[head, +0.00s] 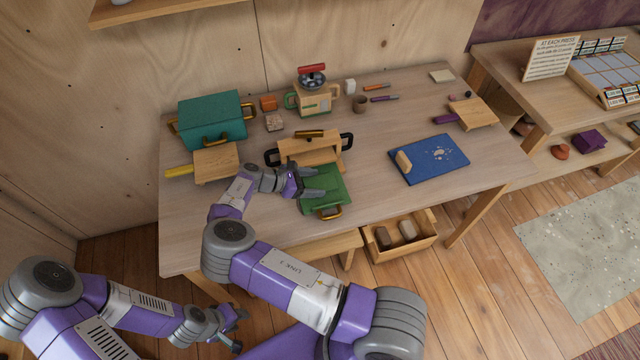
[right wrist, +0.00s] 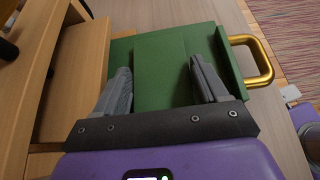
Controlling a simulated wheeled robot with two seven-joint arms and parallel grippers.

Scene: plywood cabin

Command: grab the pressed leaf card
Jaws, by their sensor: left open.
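I cannot make out a pressed leaf card with certainty; a small pale card (head: 442,76) lies at the far back right of the table. A flat green press (head: 325,195) with a gold handle (head: 330,213) lies at the table's front edge. My right gripper (head: 318,183) is over this press. In the right wrist view its parted fingers (right wrist: 160,68) lie over a raised green panel (right wrist: 165,50), with no clear grip on it. My left gripper (head: 238,328) is open and empty, low in front of the table.
A wooden press (head: 310,148) with dark handles stands just behind the green one. A teal press (head: 212,118) and a wooden board (head: 216,162) are at left. A blue mat (head: 430,165) lies at right. Bare table (head: 372,130) shows between.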

